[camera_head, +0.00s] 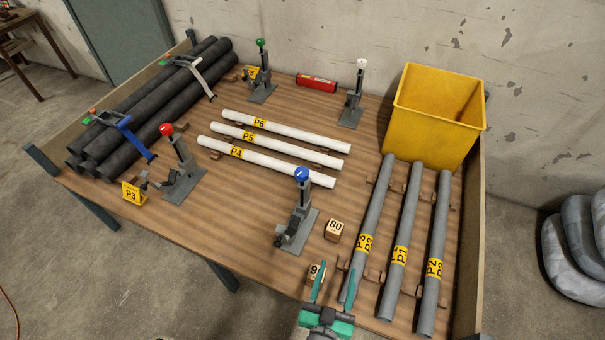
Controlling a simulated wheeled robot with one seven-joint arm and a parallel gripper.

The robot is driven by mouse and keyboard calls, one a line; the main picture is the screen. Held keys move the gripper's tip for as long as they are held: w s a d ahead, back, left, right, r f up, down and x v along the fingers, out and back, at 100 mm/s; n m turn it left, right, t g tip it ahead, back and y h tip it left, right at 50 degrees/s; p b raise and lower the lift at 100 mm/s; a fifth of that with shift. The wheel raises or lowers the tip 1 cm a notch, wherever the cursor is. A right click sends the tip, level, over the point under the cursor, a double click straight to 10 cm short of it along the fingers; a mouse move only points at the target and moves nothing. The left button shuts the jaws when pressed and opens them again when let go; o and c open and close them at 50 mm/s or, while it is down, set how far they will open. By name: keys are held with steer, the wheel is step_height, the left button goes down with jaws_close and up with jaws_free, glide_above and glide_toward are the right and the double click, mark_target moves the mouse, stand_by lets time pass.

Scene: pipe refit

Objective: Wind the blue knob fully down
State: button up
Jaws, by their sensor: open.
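The blue knob (302,174) sits on top of an upright grey clamp stand (297,228) near the front middle of the table. A white mark shows on the knob's top. My gripper (334,286), with green fingers, is at the front edge of the table, below and to the right of the blue-knob stand. Its fingers are apart with nothing seen between them, and it does not touch the knob. One finger partly covers a wooden block (316,270) with a number on it.
Similar stands carry red (166,130), green (260,43) and white (361,62) knobs. A block marked 80 (334,230) stands right of the blue-knob stand. Grey pipes (403,230) lie at right, white pipes (270,150) behind, black pipes (150,105) at left. A yellow bin (430,125) stands back right.

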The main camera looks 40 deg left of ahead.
steer(key=w+a+r+n+y, duration=0.2)
steer(key=w+a+y, duration=0.1)
steer(key=w+a, duration=0.55)
steer(key=n+g+y, duration=0.2)
steer(key=y, duration=0.1)
glide_toward(302, 180)
steer(key=x, duration=1.2)
steer(key=shift+w+a+r, duration=0.1)
steer(key=shift+w+r, duration=0.05)
steer(key=shift+w, duration=0.05)
steer(key=c, duration=1.1)
